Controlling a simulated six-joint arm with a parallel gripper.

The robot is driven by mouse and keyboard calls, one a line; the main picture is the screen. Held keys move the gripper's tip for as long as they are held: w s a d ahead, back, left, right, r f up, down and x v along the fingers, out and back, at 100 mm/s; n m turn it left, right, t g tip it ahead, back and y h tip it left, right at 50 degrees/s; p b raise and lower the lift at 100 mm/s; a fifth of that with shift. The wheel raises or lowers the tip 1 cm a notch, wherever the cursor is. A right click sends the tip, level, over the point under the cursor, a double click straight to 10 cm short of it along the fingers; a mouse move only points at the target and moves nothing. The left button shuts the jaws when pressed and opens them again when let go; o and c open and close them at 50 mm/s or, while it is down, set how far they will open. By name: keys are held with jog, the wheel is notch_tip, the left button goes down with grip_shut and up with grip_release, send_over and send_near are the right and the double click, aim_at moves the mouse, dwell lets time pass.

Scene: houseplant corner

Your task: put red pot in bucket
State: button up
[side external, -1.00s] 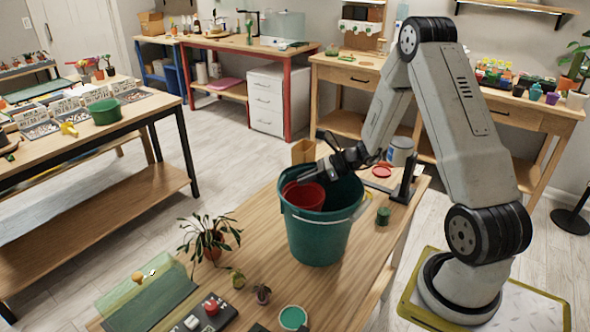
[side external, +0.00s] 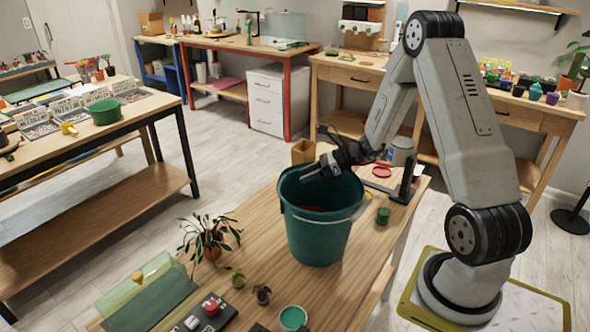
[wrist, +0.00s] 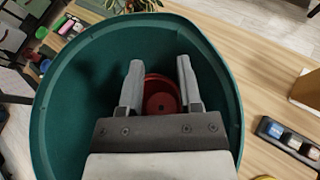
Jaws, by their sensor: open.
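The teal bucket (side external: 318,238) stands upright on the wooden table. The red pot (wrist: 161,97) lies down inside the bucket, seen between my fingers in the wrist view. In the side view only a sliver of the pot (side external: 313,208) shows over the bucket's near rim. My gripper (side external: 306,174) is open at the bucket's mouth, its fingers (wrist: 158,80) apart with the pot beyond them. The pot's lower part is hidden in the side view.
A potted plant (side external: 206,238) stands left of the bucket. Small succulents, a teal-topped jar (side external: 293,317) and a button box (side external: 207,312) sit at the front.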

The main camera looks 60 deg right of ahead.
jog(key=v, duration=1.1)
